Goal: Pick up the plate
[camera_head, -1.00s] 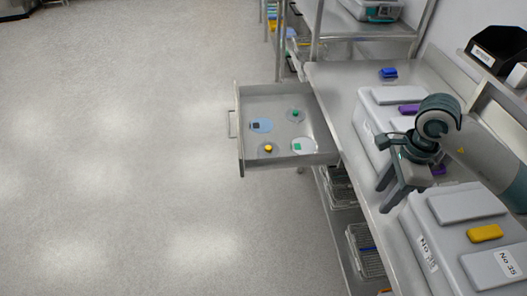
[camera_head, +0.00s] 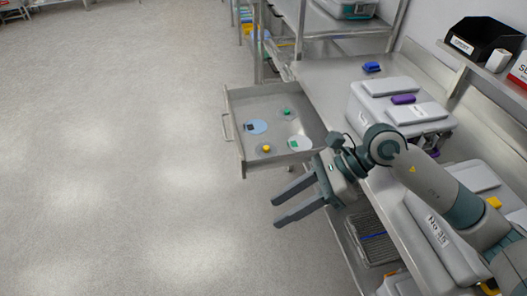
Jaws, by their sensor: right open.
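An open metal drawer (camera_head: 236,135) juts out to the left of the bench. Several small round plates lie flat in it: a blue one with a dark square (camera_head: 256,127), a clear one with a green knob (camera_head: 288,114), a grey one with a yellow knob (camera_head: 264,149) and a white one with a green square (camera_head: 299,143). I cannot tell which of them is the task's plate. My right gripper (camera_head: 276,211) is open and empty, in front of the drawer's near side, fingers pointing left. My left gripper is not in view.
The metal bench (camera_head: 330,84) runs along the right with grey cases (camera_head: 372,103) on it. A blue object (camera_head: 371,67) sits at its far end. A black bin (camera_head: 483,42) stands on the wall shelf. A wire basket (camera_head: 375,248) is below. The floor at left is clear.

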